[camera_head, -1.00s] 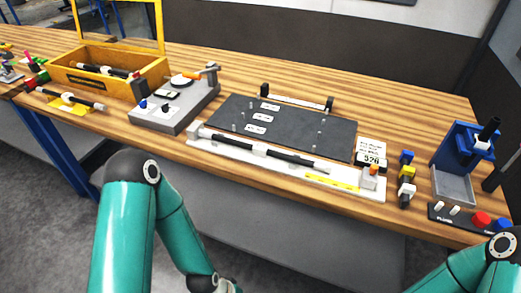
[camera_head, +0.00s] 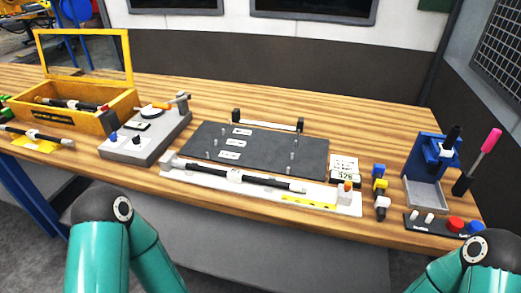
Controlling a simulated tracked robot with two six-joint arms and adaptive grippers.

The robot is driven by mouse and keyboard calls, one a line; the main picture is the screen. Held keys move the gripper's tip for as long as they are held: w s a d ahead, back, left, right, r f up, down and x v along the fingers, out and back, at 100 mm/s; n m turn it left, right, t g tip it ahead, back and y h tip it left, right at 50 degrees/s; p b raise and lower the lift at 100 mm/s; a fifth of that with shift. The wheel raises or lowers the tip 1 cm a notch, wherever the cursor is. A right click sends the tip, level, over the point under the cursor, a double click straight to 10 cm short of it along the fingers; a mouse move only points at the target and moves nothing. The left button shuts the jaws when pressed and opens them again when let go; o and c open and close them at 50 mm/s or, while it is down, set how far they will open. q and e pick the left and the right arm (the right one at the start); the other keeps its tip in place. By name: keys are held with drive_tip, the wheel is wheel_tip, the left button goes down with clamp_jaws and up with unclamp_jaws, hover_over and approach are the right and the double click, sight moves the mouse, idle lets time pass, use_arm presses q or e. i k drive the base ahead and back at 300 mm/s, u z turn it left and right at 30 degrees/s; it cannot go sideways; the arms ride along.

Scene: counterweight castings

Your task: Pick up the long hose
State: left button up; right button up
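A long black hose (camera_head: 265,180) with a white band near its middle and a pale right end lies along a white measuring fixture (camera_head: 318,202) at the front of the bench. A shorter-looking black hose (camera_head: 48,137) with a white band lies on a yellow pad (camera_head: 36,147) at the far left. Another banded black hose (camera_head: 68,103) with a red end lies in the yellow open box. Both my teal arms come in at the bottom edge, below and apart from the hoses. Neither gripper shows.
A dark plate (camera_head: 252,150) with pins and white labels lies behind the fixture. A grey device (camera_head: 148,145) stands left of it. The yellow box (camera_head: 105,98) is further left. Small coloured blocks (camera_head: 379,183), a blue stand (camera_head: 430,160) and a button panel (camera_head: 440,223) are on the right.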

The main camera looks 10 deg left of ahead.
sight(236, 175)
drive_tip(key=u, duration=1.45)
drive_tip(key=i, duration=0.1)
drive_tip(key=z, duration=3)
drive_tip(key=k, duration=1)
drive_tip(key=u, duration=0.85)
drive_tip(key=i, duration=1)
drive_tip(key=u, duration=0.05)
